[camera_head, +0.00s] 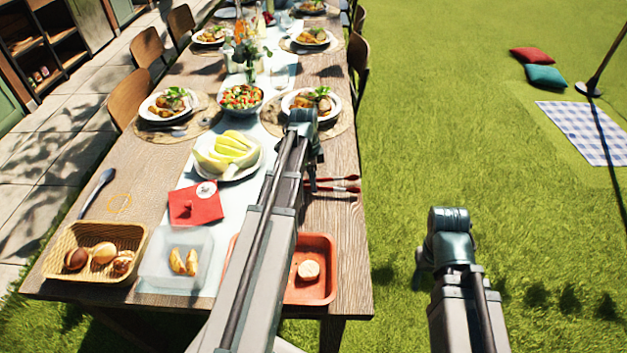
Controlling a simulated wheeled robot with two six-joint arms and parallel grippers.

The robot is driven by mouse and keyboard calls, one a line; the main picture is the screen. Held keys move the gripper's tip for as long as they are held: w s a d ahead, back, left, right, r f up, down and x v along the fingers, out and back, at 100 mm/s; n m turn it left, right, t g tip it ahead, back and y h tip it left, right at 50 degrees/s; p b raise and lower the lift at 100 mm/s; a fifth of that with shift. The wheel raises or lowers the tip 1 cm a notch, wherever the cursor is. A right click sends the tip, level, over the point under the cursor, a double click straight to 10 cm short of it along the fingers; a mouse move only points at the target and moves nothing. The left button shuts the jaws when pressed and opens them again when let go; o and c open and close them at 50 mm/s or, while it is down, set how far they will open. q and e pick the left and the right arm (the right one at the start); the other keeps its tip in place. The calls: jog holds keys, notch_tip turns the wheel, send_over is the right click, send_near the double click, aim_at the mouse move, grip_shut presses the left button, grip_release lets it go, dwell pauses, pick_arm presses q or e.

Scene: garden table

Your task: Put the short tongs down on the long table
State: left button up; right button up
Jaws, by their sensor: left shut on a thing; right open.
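The short tongs (338,184), with red arms, show just right of my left gripper (312,178), near the right edge of the long table (335,215). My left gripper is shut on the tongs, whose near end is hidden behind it. The tongs lie roughly flat, pointing right; I cannot tell whether they touch the wood or hang just above it. My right gripper (424,272) is open and empty over the grass, right of the table.
A plate of melon slices (228,155) and a red napkin (195,204) are left of my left arm. A bread basket (95,252), a clear box (176,258) and a red tray (318,270) line the near edge. Bare wood shows along the right side. Plated meals stand farther back.

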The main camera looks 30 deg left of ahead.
pick_arm(q)
jog(key=shift+f, duration=0.15)
jog(key=o, duration=0.7)
jog(key=r+p, duration=0.4)
jog(key=a+r+p, duration=0.1)
jog(key=r+p, duration=0.8)
jog(key=shift+s+a+r+p, duration=0.2)
jog(key=shift+s+r+p, duration=0.15)
jog(key=s+d+n, duration=0.3)
jog(key=s+d, duration=0.2)
jog(key=d, duration=0.4)
jog(key=s+d+n+y, duration=0.1)
jog(key=s+d+n, duration=0.1)
jog(key=s+d, duration=0.4)
jog(key=s+d+n+y, duration=0.1)
jog(key=s+d+n, duration=0.2)
jog(key=d, duration=1)
jog(key=shift+s+d+n+g, duration=0.15)
jog(key=shift+s+g, duration=0.05)
jog(key=shift+s, duration=0.5)
jog(key=shift+s+d+n+g, duration=0.1)
jog(key=shift+s+n+g, duration=0.1)
jog(key=shift+s, duration=0.45)
